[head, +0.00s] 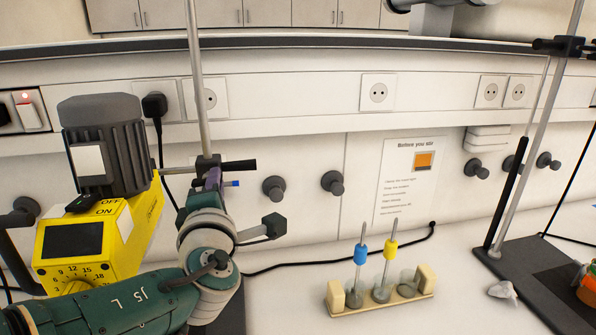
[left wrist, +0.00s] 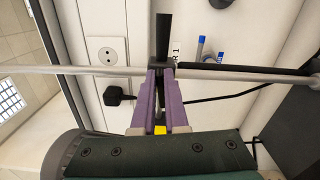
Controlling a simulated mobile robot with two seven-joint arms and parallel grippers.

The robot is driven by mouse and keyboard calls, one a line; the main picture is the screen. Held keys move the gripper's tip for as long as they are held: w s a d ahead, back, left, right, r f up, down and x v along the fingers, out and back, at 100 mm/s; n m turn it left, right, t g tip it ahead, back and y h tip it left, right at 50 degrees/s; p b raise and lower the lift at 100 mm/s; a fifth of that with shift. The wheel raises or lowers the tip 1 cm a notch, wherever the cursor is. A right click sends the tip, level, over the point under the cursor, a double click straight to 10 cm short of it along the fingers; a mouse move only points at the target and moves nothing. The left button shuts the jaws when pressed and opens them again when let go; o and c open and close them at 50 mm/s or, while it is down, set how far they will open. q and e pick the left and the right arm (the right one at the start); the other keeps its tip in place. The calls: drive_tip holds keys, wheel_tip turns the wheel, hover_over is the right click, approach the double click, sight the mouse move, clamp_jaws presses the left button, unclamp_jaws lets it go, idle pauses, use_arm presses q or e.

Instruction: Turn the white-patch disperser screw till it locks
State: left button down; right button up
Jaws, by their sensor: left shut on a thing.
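The yellow disperser (head: 120,235) stands at the left in the head view, with a dark grey motor bearing a white patch (head: 88,160). A metal rod (head: 196,80) rises beside it. A black clamp (head: 207,164) sits on the rod, with a black handle pointing right. My left gripper (head: 212,180) is at this clamp, its purple fingers partly hidden by the wrist. In the left wrist view, the gripper (left wrist: 161,68) is shut at the black clamp screw (left wrist: 162,62), whose gripped end is mostly hidden between the fingers. My right gripper is not in view.
A cream holder (head: 336,297) with blue-collared and yellow-collared tools stands on the bench. A second stand with a dark base (head: 530,270) is at the right, near crumpled white material (head: 503,291). Sockets and knobs line the back wall. The bench between holder and right stand is mostly clear.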

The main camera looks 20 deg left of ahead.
use_arm(q)
drive_tip(key=shift+s+a+f+m, duration=0.15)
drive_tip(key=shift+a+m, duration=0.15)
drive_tip(key=shift+m, duration=0.3)
drive_tip(key=c, duration=1)
unclamp_jaws()
drive_tip(key=shift+s+a, duration=0.1)
drive_tip(key=shift+c, duration=0.2)
drive_tip(key=shift+o, duration=0.8)
drive_tip(key=shift+d, duration=0.2)
